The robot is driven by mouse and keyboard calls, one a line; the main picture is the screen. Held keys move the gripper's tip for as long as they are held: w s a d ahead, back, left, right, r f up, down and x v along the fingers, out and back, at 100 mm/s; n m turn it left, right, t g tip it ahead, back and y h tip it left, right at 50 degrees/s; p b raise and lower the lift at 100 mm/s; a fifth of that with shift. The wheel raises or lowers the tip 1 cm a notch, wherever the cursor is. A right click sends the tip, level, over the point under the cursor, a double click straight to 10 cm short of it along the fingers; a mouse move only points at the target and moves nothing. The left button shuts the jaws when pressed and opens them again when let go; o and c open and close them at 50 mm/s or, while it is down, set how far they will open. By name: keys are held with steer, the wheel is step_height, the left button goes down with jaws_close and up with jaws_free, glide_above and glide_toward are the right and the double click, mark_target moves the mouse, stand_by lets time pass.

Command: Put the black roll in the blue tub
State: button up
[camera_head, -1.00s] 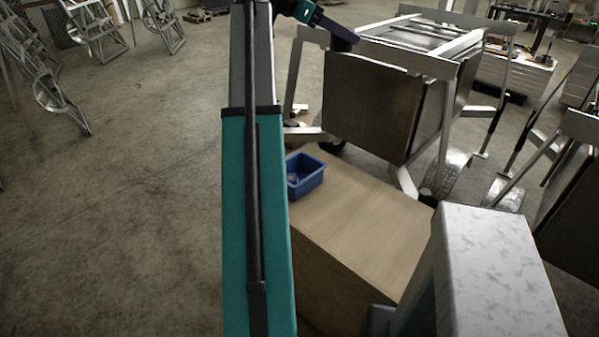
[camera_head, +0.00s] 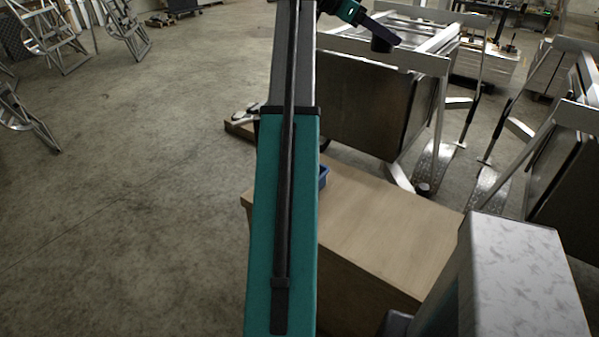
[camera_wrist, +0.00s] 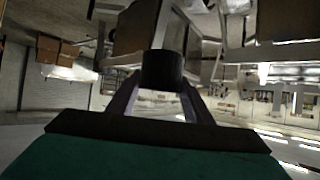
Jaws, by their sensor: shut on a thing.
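My gripper (camera_head: 372,33) is at the top of the head view, raised in front of an aluminium trailer. It is shut on the black roll (camera_head: 381,45), a short dark cylinder at its tips. The wrist view shows the roll (camera_wrist: 162,69) between the two fingers (camera_wrist: 160,92). The blue tub (camera_head: 323,176) stands on the wooden box. Only a sliver of its right side shows, as my arm hides the rest. The roll is well apart from the tub, farther back and to its right.
The tan wooden box (camera_head: 385,225) has a bare top right of the tub. Aluminium trailers (camera_head: 380,105) with dark panels stand behind it and at the right (camera_head: 560,165). Open concrete floor (camera_head: 130,190) lies at the left.

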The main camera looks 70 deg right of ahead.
steer(key=shift+w, duration=0.25)
steer(key=shift+w+f, duration=0.1)
steer(key=shift+f, duration=0.1)
steer(key=w+d+f+n+t+h+b, duration=0.1)
steer(key=w+d+f+b, duration=0.2)
steer(key=f, duration=0.6)
steer(key=w+d+f+n+t+h+b, duration=0.1)
steer(key=w+d+f+n, duration=0.15)
steer(key=w+f, duration=0.4)
steer(key=w+d+f+n+t+h+b, duration=0.1)
steer(key=w+d+f+b, duration=0.15)
steer(key=f, duration=0.75)
steer(key=n+t+h+b, duration=0.2)
steer(key=n+t+b, duration=0.1)
steer(key=b, duration=0.1)
glide_above(324, 170)
steer(key=w+a, duration=0.3)
steer(key=w, duration=0.3)
step_height(324, 170, down, 22)
steer(key=shift+w, duration=0.15)
step_height(324, 170, down, 6)
steer(key=shift+p, duration=0.35)
steer(key=shift+f, duration=0.1)
steer(key=shift+f+p, duration=0.35)
steer(key=shift+f, duration=1.45)
